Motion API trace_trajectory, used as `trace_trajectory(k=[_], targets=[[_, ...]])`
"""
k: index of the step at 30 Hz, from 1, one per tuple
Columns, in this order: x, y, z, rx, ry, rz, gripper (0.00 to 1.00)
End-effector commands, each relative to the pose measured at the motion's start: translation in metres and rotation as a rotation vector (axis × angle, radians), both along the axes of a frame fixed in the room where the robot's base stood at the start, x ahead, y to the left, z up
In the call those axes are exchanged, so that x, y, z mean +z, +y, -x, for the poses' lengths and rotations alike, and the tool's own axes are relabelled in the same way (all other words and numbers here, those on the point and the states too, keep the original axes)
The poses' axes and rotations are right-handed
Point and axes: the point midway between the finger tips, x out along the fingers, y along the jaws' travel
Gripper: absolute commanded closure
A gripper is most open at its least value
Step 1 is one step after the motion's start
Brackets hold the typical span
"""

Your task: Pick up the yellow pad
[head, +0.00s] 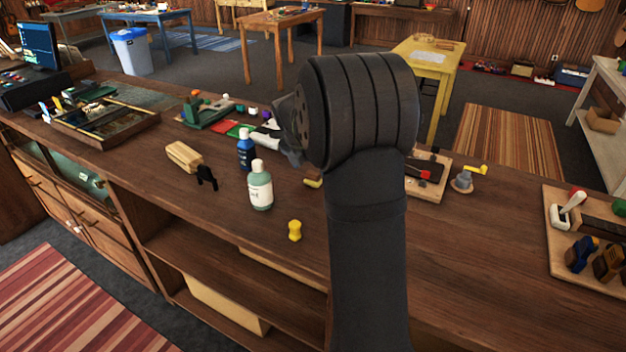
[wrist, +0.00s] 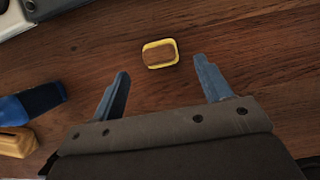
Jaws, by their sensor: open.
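The yellow pad (wrist: 160,54) lies flat on the wooden counter in the wrist view, a small rounded block with a yellow rim and a brown top. My gripper (wrist: 160,68) is open and empty; its two blue-grey fingers are spread to either side, with the pad just ahead of and between their tips. Nothing touches the pad. In the head view a small yellow piece (head: 312,183) beside my arm looks like this pad, partly hidden. My arm hides most of the gripper there.
A green-white bottle (head: 260,186), a blue bottle (head: 245,150) and a yellow hourglass-shaped piece (head: 294,230) stand on the counter left of my arm. A blue object (wrist: 32,101) and a yellow one (wrist: 14,140) lie left of the fingers.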

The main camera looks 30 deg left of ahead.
Motion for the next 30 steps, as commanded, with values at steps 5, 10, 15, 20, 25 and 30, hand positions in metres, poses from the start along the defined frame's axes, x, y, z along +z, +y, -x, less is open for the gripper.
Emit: trace_trajectory(k=[5, 10, 15, 20, 25, 30], targets=[[-0.018, 0.000, -0.007, -0.001, 0.003, 0.003, 0.29], [-0.041, 0.000, -0.018, 0.000, 0.002, 0.001, 0.29], [-0.046, 0.000, -0.020, 0.002, 0.000, -0.001, 0.29], [-0.046, 0.000, -0.020, 0.002, 0.000, -0.001, 0.41], [-0.046, 0.000, -0.020, 0.002, 0.000, -0.001, 0.74], [-0.046, 0.000, -0.020, 0.002, 0.000, -0.001, 0.77]])
